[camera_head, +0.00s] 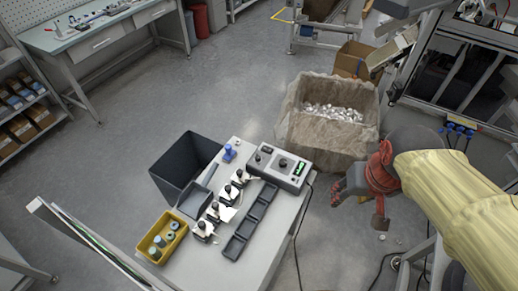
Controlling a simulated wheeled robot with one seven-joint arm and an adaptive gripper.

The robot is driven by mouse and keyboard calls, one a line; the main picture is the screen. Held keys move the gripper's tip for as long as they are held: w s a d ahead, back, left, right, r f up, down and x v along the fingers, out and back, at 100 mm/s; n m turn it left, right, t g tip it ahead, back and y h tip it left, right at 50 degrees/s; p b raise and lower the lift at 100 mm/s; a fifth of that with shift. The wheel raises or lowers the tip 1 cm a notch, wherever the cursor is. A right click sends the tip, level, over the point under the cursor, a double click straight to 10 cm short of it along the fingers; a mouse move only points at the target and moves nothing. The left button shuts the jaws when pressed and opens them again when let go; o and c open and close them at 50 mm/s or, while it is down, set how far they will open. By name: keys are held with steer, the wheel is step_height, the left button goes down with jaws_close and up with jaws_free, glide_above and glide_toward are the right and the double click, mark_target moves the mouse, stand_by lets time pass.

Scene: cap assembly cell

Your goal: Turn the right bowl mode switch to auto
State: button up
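A grey control box (281,167) with dark knobs and a small green display sits at the far right corner of the white table. Its labels are too small to read, and I cannot tell whether the right bowl mode switch is on it. My gripper (359,208) is at the right of the view, beyond the table's right edge and apart from the control box. Its two dark fingers are spread wide, with nothing visible between them. My yellow-sleeved arm covers the lower right, so what lies beneath it is hidden.
The white table (262,240) holds a dark slotted tray (250,220), several clamp-like fixtures, a blue part (229,152) and a yellow bin (161,238). A lined crate of shiny parts (300,130) stands behind. A framed machine (468,75) is at upper right. A cable (297,238) hangs beside the table.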

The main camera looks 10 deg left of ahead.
steer(key=w+a+g+p, duration=0.2)
steer(key=w+a+p, duration=0.3)
steer(key=w+p, duration=0.15)
steer(key=m+g+p, duration=0.1)
steer(key=m+p, duration=1.1)
steer(key=p, duration=0.1)
glide_above(258, 156)
steer(key=f, duration=2)
steer(key=shift+s+d+f, duration=0.2)
steer(key=shift+s+f, duration=0.1)
steer(key=shift+s, duration=0.1)
steer(key=shift+w+a+m, duration=0.2)
steer(key=shift+w+m, duration=0.15)
steer(key=shift+m, duration=0.55)
steer(key=shift+f+p, duration=0.55)
steer(key=shift+f, duration=3.25)
steer(key=shift+c, duration=0.3)
jaws_close()
